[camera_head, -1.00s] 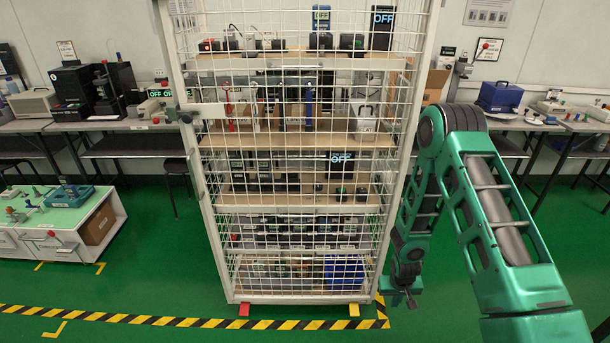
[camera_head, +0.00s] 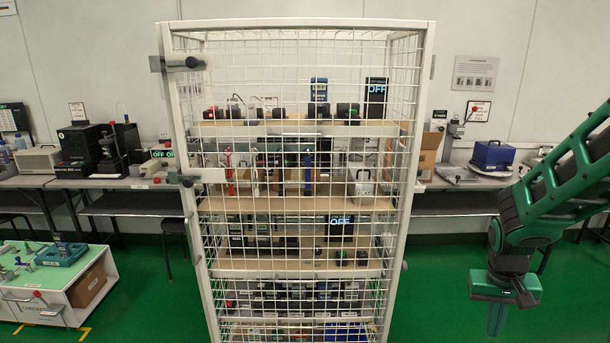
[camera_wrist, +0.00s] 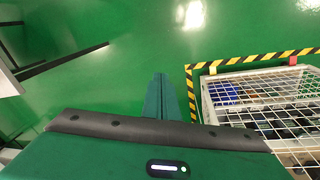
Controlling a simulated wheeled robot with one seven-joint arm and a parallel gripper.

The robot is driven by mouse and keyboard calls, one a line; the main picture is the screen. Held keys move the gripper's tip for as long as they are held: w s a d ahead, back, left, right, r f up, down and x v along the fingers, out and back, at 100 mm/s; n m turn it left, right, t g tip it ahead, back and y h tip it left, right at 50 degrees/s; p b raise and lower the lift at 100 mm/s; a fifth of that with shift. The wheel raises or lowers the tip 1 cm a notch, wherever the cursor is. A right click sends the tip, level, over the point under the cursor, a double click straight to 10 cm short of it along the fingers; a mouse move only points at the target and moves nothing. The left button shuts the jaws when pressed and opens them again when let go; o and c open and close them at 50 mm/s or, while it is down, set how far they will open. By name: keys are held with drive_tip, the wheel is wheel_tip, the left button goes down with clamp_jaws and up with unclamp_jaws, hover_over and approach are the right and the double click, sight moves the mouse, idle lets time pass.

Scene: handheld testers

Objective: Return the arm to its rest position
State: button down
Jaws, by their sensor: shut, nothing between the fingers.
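My gripper (camera_head: 497,318) hangs down at the lower right of the head view, at the end of my green arm. It is to the right of the caged shelf and apart from it. Its fingers are together, with nothing seen between them. In the wrist view my gripper (camera_wrist: 160,98) points down over bare green floor, its fingers closed side by side. The arm is bent, with its upper links running off the right edge of the head view.
A white wire-mesh cabinet (camera_head: 413,200) with several shelves of testers stands in the centre, its door closed. Yellow-black floor tape (camera_wrist: 260,58) borders it. Benches with instruments, including a blue box (camera_head: 493,155), line the wall. A low white cart (camera_head: 85,290) stands left. Floor beneath my gripper is clear.

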drive_tip(key=s+a+r+m+y, duration=0.1)
drive_tip(key=s+r, duration=0.5)
drive_tip(key=s, duration=0.4)
drive_tip(key=s+a+r+m+y, duration=0.1)
drive_tip(key=s+r, duration=0.5)
drive_tip(key=s, duration=0.4)
drive_tip(key=shift+s+a, duration=0.15)
drive_tip(key=shift+s, duration=0.1)
drive_tip(key=shift+w+g, duration=0.15)
drive_tip(key=shift+g, duration=0.15)
drive_tip(key=shift+w+f, duration=0.2)
drive_tip(key=shift+w, duration=0.3)
